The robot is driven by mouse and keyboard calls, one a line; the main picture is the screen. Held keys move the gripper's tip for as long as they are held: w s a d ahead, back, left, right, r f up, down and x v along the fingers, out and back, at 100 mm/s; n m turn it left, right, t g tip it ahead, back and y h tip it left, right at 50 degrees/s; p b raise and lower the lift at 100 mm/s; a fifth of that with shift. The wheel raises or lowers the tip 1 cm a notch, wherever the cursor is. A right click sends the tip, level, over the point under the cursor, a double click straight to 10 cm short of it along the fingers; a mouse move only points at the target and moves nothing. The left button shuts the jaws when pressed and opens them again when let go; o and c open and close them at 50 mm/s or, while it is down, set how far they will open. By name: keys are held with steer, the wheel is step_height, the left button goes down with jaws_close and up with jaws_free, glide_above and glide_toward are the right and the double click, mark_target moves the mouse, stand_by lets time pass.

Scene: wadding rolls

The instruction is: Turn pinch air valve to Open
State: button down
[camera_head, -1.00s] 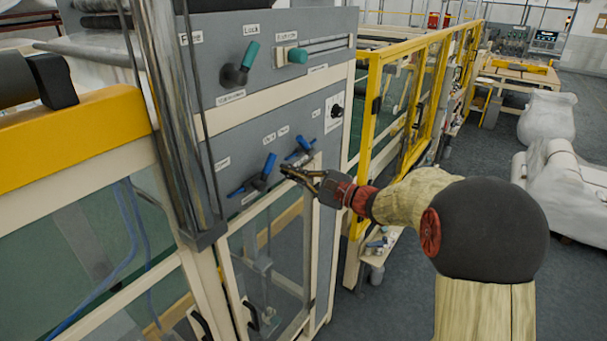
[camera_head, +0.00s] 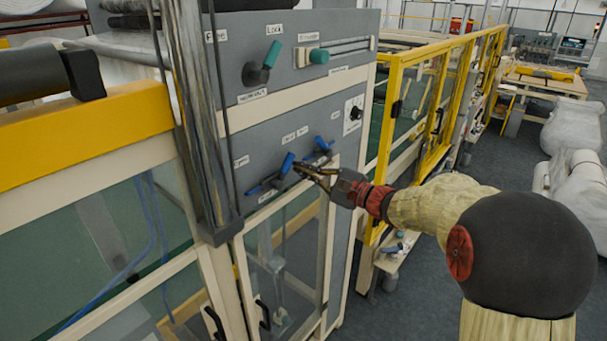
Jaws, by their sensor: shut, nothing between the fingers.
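Two blue valve handles sit on the lower grey panel (camera_head: 225,140) of the machine. My gripper (camera_head: 298,168) is shut and empty. Its tips appear beside the left valve and just below the right one; contact cannot be told.
A green-handled lever (camera_head: 263,66) marked Lock and a green slider knob (camera_head: 319,56) are on the upper panel. A dark knob (camera_head: 356,113) is at right. A metal post (camera_head: 197,130) stands left of the valves. A yellow guard frame (camera_head: 440,110) stands behind my arm.

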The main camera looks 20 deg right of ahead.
mark_target(289, 165)
steer(key=shift+a+r+n+b, duration=0.1)
steer(key=shift+r+n+b, duration=0.15)
steer(key=shift+n+b, duration=0.7)
steer(key=shift+m+b, duration=0.25)
steer(key=shift+b, duration=0.4)
steer(key=s+a+r+n+b, duration=0.1)
steer(key=n+b, duration=0.2)
steer(key=b, duration=0.4)
steer(key=s+a+r+n+b, duration=0.1)
steer(key=n+b, duration=0.3)
steer(key=b, duration=0.4)
steer(key=s+a+r+n+b, duration=0.1)
steer(key=a+n+b, duration=0.1)
steer(key=b, duration=0.5)
steer(key=shift+s+a+r+n+g+b, duration=0.15)
steer(key=shift+r+n+g+b, duration=0.2)
steer(key=shift+n, duration=0.35)
steer(key=n+b, duration=0.1)
steer(key=b, duration=0.1)
steer(key=s+a+n+b, duration=0.1)
steer(key=b, duration=0.1)
steer(key=a+n+b, duration=0.1)
steer(key=n+b, duration=0.1)
steer(key=shift+s+a+r+h+b, duration=0.1)
steer(key=shift+s+r+h+b, duration=0.15)
steer(key=shift+h+b, duration=0.1)
steer(key=shift+r, duration=0.1)
